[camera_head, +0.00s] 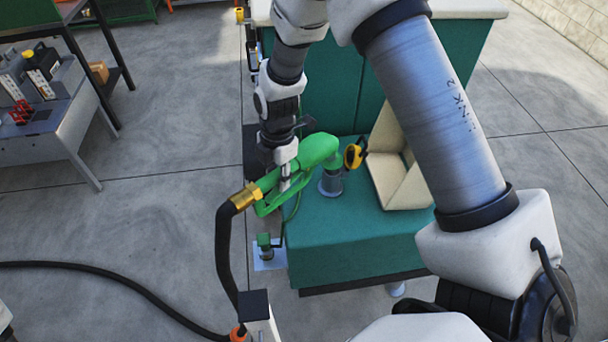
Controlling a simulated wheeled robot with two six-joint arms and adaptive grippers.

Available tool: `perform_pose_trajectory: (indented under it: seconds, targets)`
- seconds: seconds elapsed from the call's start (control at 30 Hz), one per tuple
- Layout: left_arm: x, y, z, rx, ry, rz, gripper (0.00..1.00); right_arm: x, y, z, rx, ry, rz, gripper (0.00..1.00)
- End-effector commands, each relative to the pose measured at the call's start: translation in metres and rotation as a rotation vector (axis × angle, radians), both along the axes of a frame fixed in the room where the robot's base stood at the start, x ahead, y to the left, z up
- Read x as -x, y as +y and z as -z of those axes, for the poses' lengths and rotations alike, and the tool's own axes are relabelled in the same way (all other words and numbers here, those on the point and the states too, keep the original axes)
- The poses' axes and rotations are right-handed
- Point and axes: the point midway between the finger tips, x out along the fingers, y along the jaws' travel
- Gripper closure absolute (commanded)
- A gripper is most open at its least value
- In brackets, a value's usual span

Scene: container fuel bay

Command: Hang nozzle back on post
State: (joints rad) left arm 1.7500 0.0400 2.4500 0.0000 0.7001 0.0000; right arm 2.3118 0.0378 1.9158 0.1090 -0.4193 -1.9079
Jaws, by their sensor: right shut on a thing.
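The green fuel nozzle (318,150) has a brass fitting (245,197) joined to a black hose (224,250). My right gripper (285,178) comes down from above and is shut on the nozzle at its handle. The nozzle's front end points down at a grey filler neck (331,183) on the teal machine (350,240). I cannot tell how far its spout is inside. A white post-like part with a black top (255,304) stands at the bottom edge, mostly cut off. I cannot tell whether it is the nozzle's post. My left gripper is not in view.
A yellow cap (353,156) is beside the filler neck, near an open beige box-like part (395,175). A grey bench (55,130) with equipment stands at left. The hose (110,281) runs across the floor. Concrete floor left of the machine is largely clear.

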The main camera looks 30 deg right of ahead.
Motion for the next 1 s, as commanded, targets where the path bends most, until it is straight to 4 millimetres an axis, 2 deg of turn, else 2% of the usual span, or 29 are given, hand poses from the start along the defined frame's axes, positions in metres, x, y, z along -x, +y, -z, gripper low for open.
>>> perform_pose_trajectory:
  seconds: [0.03,0.63,1.0]
  targets:
    - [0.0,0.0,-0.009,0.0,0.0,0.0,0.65,0.0,0.0,-0.012,0.0,-0.002,0.0,1.0]
    - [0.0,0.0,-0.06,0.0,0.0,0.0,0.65,-0.001,0.0,-0.079,0.001,-0.002,-0.001,1.0]
    - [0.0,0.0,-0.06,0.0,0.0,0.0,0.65,0.0,0.0,-0.081,0.0,-0.001,0.0,1.0]
